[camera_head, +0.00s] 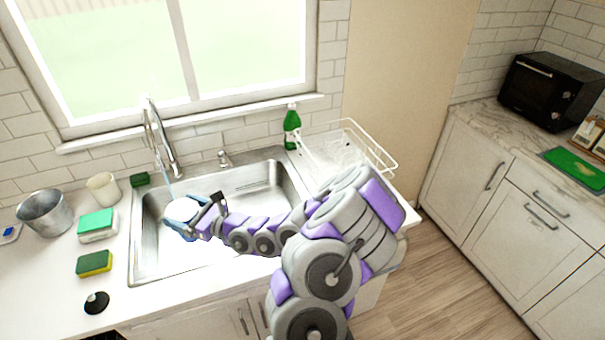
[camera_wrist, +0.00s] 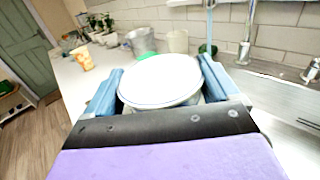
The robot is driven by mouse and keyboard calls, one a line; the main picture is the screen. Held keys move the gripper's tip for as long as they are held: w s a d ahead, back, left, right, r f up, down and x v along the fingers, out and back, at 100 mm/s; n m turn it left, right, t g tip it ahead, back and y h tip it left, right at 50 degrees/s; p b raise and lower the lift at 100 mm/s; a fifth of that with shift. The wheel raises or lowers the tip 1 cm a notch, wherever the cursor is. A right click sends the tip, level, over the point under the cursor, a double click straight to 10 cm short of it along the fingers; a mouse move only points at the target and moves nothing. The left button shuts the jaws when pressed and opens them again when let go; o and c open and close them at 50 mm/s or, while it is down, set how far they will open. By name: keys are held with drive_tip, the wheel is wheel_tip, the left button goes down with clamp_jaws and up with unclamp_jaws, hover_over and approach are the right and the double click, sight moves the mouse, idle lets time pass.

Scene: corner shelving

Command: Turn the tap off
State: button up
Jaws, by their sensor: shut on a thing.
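The chrome tap (camera_head: 165,140) stands at the back of the sink (camera_head: 138,240), its spout arching forward. A thin bluish stream (camera_head: 168,187) hangs below the spout, and a blue streak (camera_wrist: 209,30) also shows in the wrist view, where the tap (camera_wrist: 247,38) is at upper right. A small chrome fixture (camera_head: 224,158) stands right of the tap. My gripper (camera_head: 183,213) is over the left part of the sink, just below and in front of the spout. Its blue fingers are shut on a round white dish (camera_wrist: 160,80). The dish's underside is mostly hidden.
A metal bucket (camera_head: 45,212), a cream cup (camera_head: 103,188), a green-topped block (camera_head: 97,224), a sponge (camera_head: 94,263) and a black stopper (camera_head: 96,302) sit left of the sink. A green bottle (camera_head: 292,127) and a white rack (camera_head: 372,150) are right.

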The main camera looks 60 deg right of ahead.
drive_tip(key=s+d+f+m+h, duration=0.1)
drive_tip(key=s+d+m+h, duration=0.3)
drive_tip(key=s+d, duration=0.6)
drive_tip(key=s+d+f+m+h, duration=0.15)
drive_tip(key=s+d+h, duration=0.45)
drive_tip(key=d, duration=0.8)
drive_tip(key=s+d+f+m+g+h+b, duration=0.1)
drive_tip(key=s+d+m+g+h, duration=0.4)
drive_tip(key=s, duration=0.9)
drive_tip(key=s+d+m+h+b, duration=0.15)
drive_tip(key=s+d, duration=0.55)
drive_tip(key=s, duration=0.8)
drive_tip(key=shift+h, duration=0.25)
drive_tip(key=shift+w+d+f+b, duration=0.6)
drive_tip(key=shift+d+f, duration=0.25)
drive_tip(key=shift+d, duration=1.8)
drive_tip(key=shift+w+d+f+b, duration=0.6)
drive_tip(key=shift+d+f, duration=0.3)
drive_tip(key=shift+d, duration=1.8)
drive_tip(key=shift+w+d+f+b, duration=0.55)
drive_tip(key=shift+d+f, duration=0.3)
drive_tip(key=shift+d, duration=1.8)
drive_tip(key=shift+r, duration=0.1)
drive_tip(key=o, duration=1)
